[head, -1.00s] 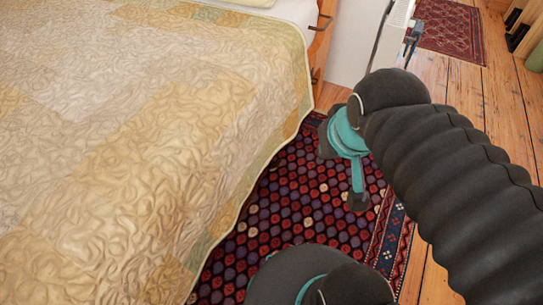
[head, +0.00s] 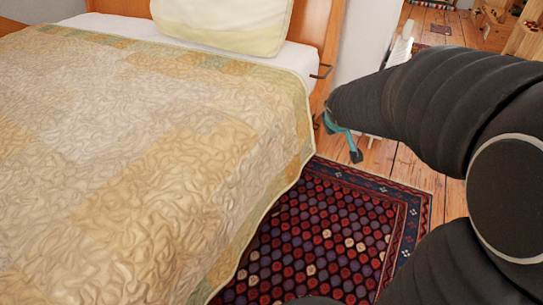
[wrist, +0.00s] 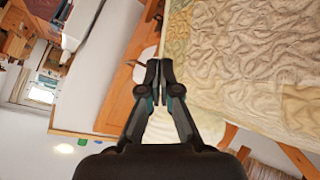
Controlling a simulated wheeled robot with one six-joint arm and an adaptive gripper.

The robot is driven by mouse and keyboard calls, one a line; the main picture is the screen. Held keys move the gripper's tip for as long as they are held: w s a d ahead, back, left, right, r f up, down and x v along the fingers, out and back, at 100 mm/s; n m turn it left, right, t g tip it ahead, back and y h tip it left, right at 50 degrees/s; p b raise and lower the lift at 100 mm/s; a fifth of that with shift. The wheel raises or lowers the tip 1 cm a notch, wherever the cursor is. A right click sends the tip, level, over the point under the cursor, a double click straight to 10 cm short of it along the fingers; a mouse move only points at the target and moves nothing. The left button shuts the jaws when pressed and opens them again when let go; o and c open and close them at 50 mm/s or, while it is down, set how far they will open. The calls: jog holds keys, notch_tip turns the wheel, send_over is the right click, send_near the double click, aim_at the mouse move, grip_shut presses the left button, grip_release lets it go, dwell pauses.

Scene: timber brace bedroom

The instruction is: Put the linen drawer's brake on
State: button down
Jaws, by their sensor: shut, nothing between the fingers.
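My gripper (head: 354,154) hangs beside the head-end corner of the bed (head: 170,170), over the floor just beyond the rug. In the wrist view my gripper (wrist: 159,68) is shut and empty, with its fingertips together in front of the wooden bed frame (wrist: 120,112). I cannot pick out a linen drawer or its brake in either view. The space under the bed is hidden by the hanging quilt. A thin dark metal fitting (head: 322,72) sticks out from the bed's end post; I cannot tell what it is.
A patterned red and navy rug (head: 335,235) lies beside the bed. A white radiator (head: 400,48) and wall stand behind my arm. Bare floorboards (head: 450,195) lie right of the rug. A pale pillow (head: 225,22) lies at the headboard.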

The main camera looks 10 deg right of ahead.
jog(key=w+d+f+n+t+y, duration=0.1)
jog(key=w+d+f+n+y, duration=0.15)
jog(key=w+f, duration=0.8)
jog(key=n+g+y+b, duration=0.1)
jog(key=n+g+y, duration=0.2)
jog(key=n+y, duration=0.5)
send_over(283, 209)
jog(key=s+d, duration=0.3)
jog(key=d, duration=0.2)
notch_tip(283, 209, down, 32)
jog(key=m+y, duration=0.2)
jog(key=shift+s+a, duration=0.1)
jog(key=shift+a, duration=0.1)
jog(key=b+x, duration=0.1)
jog(key=x, duration=0.9)
jog(key=shift+s+d+f, duration=0.25)
jog(key=shift+d+f, duration=0.15)
jog(key=shift+d, duration=0.05)
jog(key=shift+s+d+f, duration=0.2)
jog(key=shift+d+f, duration=0.2)
jog(key=shift+d, duration=0.1)
jog(key=shift+s+d+f, duration=0.3)
jog(key=shift+d+f, duration=0.05)
jog(key=shift+f, duration=0.05)
